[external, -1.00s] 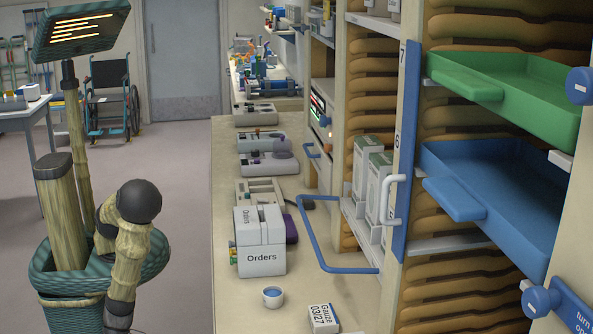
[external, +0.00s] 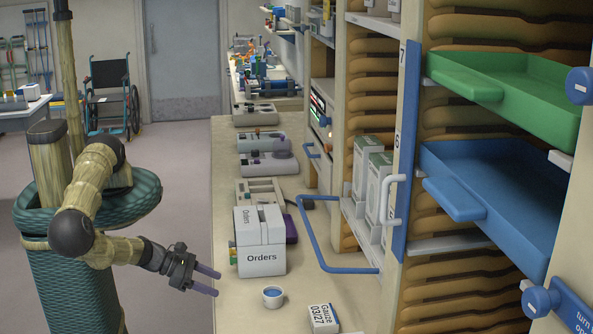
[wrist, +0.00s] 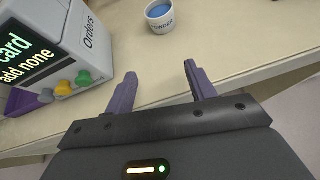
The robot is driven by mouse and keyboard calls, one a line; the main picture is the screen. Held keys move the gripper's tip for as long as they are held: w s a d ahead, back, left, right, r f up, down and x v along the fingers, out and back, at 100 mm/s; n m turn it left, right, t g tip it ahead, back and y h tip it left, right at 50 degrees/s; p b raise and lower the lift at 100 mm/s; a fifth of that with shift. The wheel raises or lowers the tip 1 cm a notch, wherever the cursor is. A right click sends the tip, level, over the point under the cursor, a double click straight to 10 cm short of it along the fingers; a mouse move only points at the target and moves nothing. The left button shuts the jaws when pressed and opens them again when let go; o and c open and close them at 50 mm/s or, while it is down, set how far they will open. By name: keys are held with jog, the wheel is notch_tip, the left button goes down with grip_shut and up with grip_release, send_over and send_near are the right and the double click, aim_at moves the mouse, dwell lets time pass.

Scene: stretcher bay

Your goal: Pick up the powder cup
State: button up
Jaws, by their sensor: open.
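The powder cup (external: 273,297) is a small white cup with blue contents. It stands upright on the counter in front of the Orders box. In the wrist view the cup (wrist: 161,17) is near the top, beyond the fingertips, with partly legible lettering on its side. My gripper (external: 216,283) is open and empty at the counter's left edge, to the left of the cup and apart from it. In the wrist view my gripper (wrist: 160,72) shows two purple fingers spread apart, with bare counter between them and the cup.
The white Orders box (external: 260,250) stands just behind the cup. A Gauze box (external: 322,318) lies to the right of the cup. A blue rail (external: 345,269) juts from the shelving over the counter. The counter (external: 240,315) is bare around the cup.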

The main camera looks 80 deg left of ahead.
jog(key=shift+w+d+r+m+t+h+b, duration=0.15)
jog(key=shift+w+d+r+t+h+b, duration=0.15)
jog(key=shift+w+r, duration=0.25)
jog(key=shift+w+d+r+m+t+h+b, duration=0.2)
jog(key=shift+w+r+t, duration=0.1)
jog(key=shift+w+r, duration=0.25)
jog(key=shift+f, duration=0.1)
jog(key=b+x, duration=0.2)
jog(key=b, duration=0.1)
jog(key=shift+w+f, duration=0.3)
jog(key=shift+f, duration=0.1)
jog(key=b+x, duration=0.4)
jog(key=b, duration=0.1)
jog(key=shift+w+d+f+b, duration=0.1)
jog(key=shift+w+b, duration=0.2)
jog(key=shift+b, duration=0.1)
jog(key=shift+p+x, duration=0.3)
jog(key=shift+x, duration=2.05)
jog(key=shift+w, duration=0.1)
jog(key=shift+w, duration=0.15)
